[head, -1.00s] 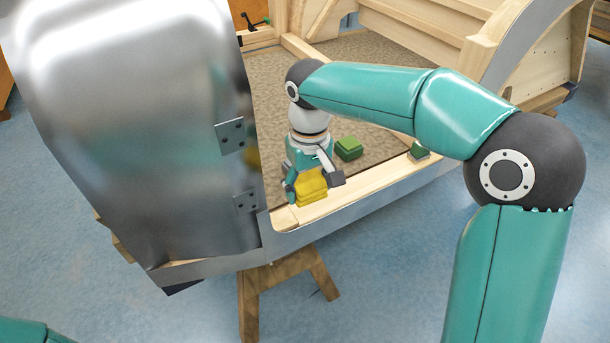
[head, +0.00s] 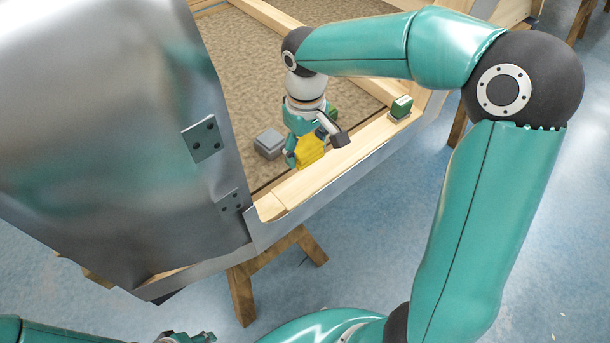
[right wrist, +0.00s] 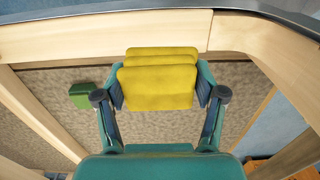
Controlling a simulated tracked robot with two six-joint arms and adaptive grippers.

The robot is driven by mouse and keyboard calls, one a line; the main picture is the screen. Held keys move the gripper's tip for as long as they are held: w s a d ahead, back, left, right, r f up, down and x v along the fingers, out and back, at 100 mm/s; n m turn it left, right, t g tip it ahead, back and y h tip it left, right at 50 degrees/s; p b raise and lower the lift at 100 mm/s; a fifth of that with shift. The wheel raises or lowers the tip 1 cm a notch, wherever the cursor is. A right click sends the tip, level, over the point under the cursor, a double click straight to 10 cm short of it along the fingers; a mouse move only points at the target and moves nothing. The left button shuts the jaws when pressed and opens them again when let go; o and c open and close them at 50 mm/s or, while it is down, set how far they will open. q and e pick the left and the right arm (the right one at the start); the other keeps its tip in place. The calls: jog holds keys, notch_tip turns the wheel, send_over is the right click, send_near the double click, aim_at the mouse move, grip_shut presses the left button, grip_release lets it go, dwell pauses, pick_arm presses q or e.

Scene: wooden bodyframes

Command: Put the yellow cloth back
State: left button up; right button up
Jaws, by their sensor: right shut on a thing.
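The yellow cloth (head: 309,151) is a folded stack held in my right gripper (head: 316,146), at the inner edge of the wooden sill (head: 325,167). In the right wrist view the yellow cloth (right wrist: 157,88) sits between the two fingers of my right gripper (right wrist: 161,95), which press on its sides. Whether the cloth touches the sill or floor is unclear. My left gripper (head: 187,338) shows only partly at the bottom edge, far from the cloth; its fingers are too cut off to read.
A grey block (head: 269,143) lies on the brown floor (head: 255,75) left of my right gripper. A green folded thing (head: 331,109) is partly hidden behind that gripper. A green-topped block (head: 400,107) stands on the sill. A metal door panel (head: 110,130) fills the left.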

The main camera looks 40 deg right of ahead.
aim_at(306, 181)
notch_tip(306, 181, down, 9)
jog(key=shift+f+b, duration=0.1)
jog(key=shift+b, duration=0.3)
jog(key=shift+f, duration=0.2)
jog(key=o, duration=1.2)
jog(key=shift+r, duration=0.1)
jog(key=shift+r, duration=0.25)
notch_tip(306, 181, up, 12)
jog(key=shift+f+p, duration=0.1)
jog(key=shift+p, duration=0.6)
